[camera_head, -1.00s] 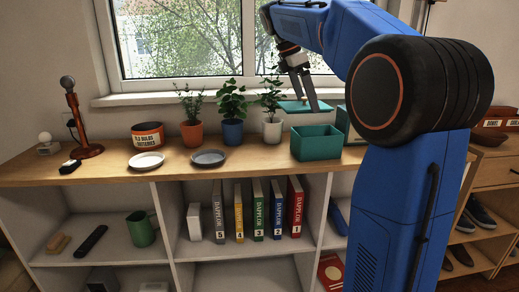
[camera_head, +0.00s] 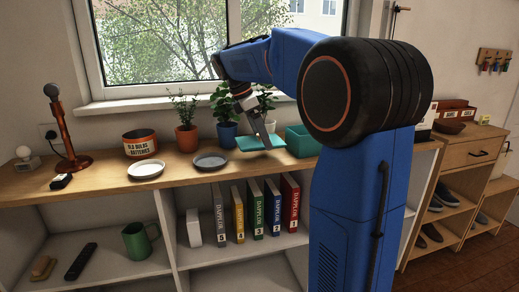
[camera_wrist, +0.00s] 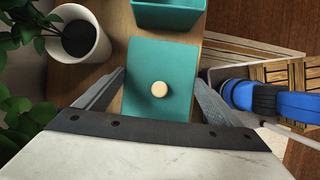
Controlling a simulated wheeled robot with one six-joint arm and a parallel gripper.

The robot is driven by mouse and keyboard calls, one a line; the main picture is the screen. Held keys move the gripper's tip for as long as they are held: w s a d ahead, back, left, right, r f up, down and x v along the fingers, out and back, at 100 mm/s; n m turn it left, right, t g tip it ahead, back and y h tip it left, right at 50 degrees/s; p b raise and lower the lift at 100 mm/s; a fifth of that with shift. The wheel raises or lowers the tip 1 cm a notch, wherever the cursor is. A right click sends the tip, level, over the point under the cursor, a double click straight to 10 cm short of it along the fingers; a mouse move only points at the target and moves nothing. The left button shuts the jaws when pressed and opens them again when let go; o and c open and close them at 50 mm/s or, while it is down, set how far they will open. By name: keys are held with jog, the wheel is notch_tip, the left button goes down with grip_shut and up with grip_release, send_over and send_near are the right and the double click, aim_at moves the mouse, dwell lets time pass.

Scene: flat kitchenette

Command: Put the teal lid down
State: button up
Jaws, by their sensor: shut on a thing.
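The teal lid (camera_head: 249,143) is flat and square, with a pale round knob (camera_wrist: 159,89) in its middle. My gripper (camera_head: 266,144) is shut on the lid; in the wrist view its two fingers (camera_wrist: 160,95) reach along the lid's sides. The lid is roughly level, low over the wooden counter (camera_head: 105,181), just left of the teal box (camera_head: 302,141). I cannot tell whether the lid touches the counter. In the wrist view the open teal box (camera_wrist: 168,14) lies just beyond the lid.
A white-potted plant (camera_wrist: 79,36) stands close beside the lid. A blue-grey plate (camera_head: 210,161), a white plate (camera_head: 146,169) and a labelled tin (camera_head: 140,144) are further left. Blue and orange plant pots stand behind. Counter between the plates and lid is clear.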

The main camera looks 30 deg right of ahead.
aim_at(258, 140)
jog(key=shift+f, duration=2.25)
jog(key=shift+f, duration=0.15)
jog(key=o, duration=0.9)
jog(key=v, duration=1.2)
jog(key=s+a+f+m+t+y, duration=0.1)
jog(key=s+a+f+m+t, duration=0.1)
jog(key=s+f+m, duration=0.3)
jog(key=s+a+f+m+t+y, duration=0.1)
jog(key=s+a+f+m, duration=0.4)
jog(key=s+f, duration=0.6)
jog(key=s+a+f+m+t+y, duration=0.2)
jog(key=s+f, duration=0.6)
jog(key=s, duration=0.7)
jog(key=shift+s+a+f+m+t, duration=0.15)
jog(key=shift+a+f+m+t, duration=0.1)
jog(key=shift+a+m, duration=0.45)
jog(key=shift+s+a+f+m+t, duration=0.1)
jog(key=shift+a+m+t, duration=0.15)
jog(key=shift+a+m, duration=0.4)
